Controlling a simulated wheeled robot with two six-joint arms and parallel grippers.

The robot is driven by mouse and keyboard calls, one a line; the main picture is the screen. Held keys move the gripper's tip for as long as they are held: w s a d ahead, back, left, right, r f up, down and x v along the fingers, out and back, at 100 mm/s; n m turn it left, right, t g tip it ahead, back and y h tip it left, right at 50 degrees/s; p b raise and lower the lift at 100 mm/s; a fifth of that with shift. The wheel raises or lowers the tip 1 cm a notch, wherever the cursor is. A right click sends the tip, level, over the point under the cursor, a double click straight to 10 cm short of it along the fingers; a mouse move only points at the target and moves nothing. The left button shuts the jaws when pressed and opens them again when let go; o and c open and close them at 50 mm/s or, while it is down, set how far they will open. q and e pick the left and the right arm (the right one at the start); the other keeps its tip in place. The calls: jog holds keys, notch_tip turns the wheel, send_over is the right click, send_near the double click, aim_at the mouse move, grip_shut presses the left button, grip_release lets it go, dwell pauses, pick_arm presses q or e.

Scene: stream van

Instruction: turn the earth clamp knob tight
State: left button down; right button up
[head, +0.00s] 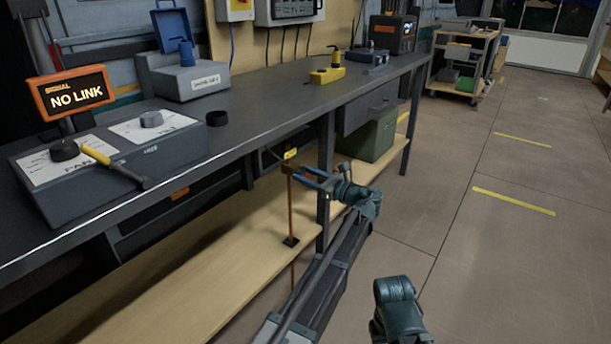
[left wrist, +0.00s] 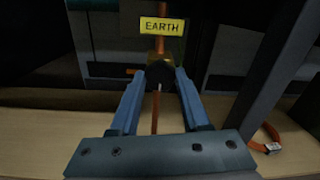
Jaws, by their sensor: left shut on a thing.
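The earth clamp knob (left wrist: 160,74) is a dark round knob in the left wrist view, below a yellow EARTH tag (left wrist: 161,26). A pale mark shows near its lower edge. The copper-coloured earth rod (head: 291,210) stands upright in front of the bench in the head view, with the yellow tag (head: 290,154) near its top. My left gripper (head: 293,171) reaches the clamp from the right. In the left wrist view its two blue fingers (left wrist: 160,78) close on the knob from both sides. My right gripper's fingers do not show.
The dark workbench (head: 245,125) runs above and behind the rod, with a wooden lower shelf (head: 200,265). A bench leg (head: 325,145) stands close right of the clamp. A green box (head: 372,135) sits on the shelf. A NO LINK sign (head: 75,93) stands on the bench.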

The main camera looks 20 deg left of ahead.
pick_arm(q)
jog(key=shift+c, duration=1.9)
grip_release()
